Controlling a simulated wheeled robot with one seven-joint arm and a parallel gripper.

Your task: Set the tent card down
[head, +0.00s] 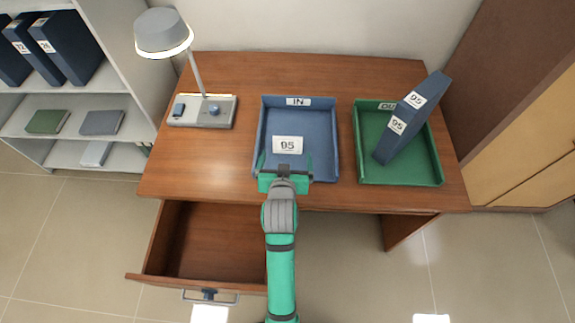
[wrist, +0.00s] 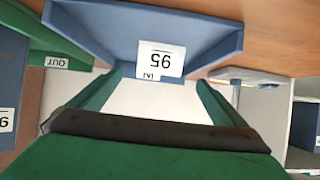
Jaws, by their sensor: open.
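The white tent card (head: 288,145) marked 95 is in the blue IN tray (head: 328,162), near its front half. In the wrist view the card (wrist: 160,58) appears upside down, just past my fingertips, and partly covers the IN label. My gripper (head: 286,160) is over the front edge of the blue tray, just in front of the card. In the wrist view its two green fingers (wrist: 160,78) are wide apart, with a visible gap on each side of the card. I cannot tell exactly how the card's base rests on the tray floor.
The green OUT tray (head: 425,172) to the right holds a tilted dark blue binder (head: 409,125) marked 95. A desk lamp (head: 202,110) stands at left on the wooden desk (head: 232,150). An open drawer (head: 215,240) juts out below. Shelves with binders (head: 80,50) are at far left.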

